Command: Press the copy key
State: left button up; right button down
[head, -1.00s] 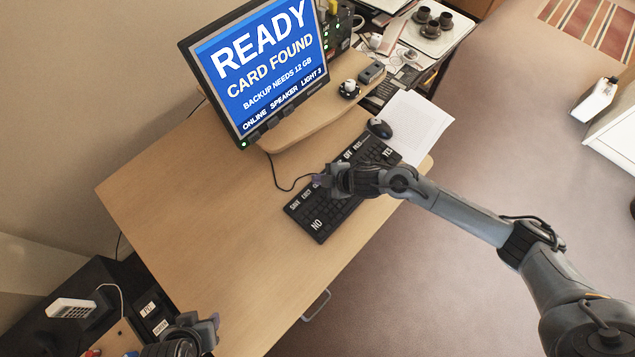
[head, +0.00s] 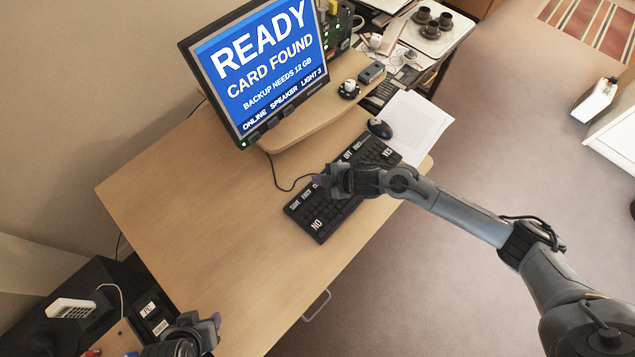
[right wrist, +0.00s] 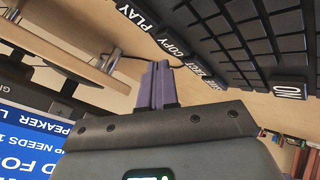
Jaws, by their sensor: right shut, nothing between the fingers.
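The black keyboard (head: 324,217) lies on the wooden desk, with a row of white-lettered keys along its far edge. In the right wrist view the copy key (right wrist: 175,48) sits between the PLAY key (right wrist: 137,16) and another labelled key. My right gripper (head: 319,181) is over the keyboard's far edge and hides part of that row in the head view. Its purple fingertips (right wrist: 155,70) are together and empty, close beside the copy key; whether they touch it I cannot tell. My left gripper (head: 214,322) is low at the desk's left front, away from the keyboard; its opening is unclear.
The monitor (head: 262,62) reads READY, CARD FOUND. A mouse (head: 379,128) and white paper (head: 417,124) lie right of the keyboard. The desk left of the keyboard (head: 200,190) is clear.

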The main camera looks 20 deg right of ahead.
dwell(0.5)
jog(key=shift+f, duration=0.15)
jog(key=shift+f, duration=0.25)
jog(key=shift+f+b, duration=0.45)
jog(key=shift+f, duration=0.1)
dwell(0.7)
jog(key=shift+r, duration=0.1)
jog(key=shift+r+p, duration=0.85)
jog(key=shift+p, duration=0.1)
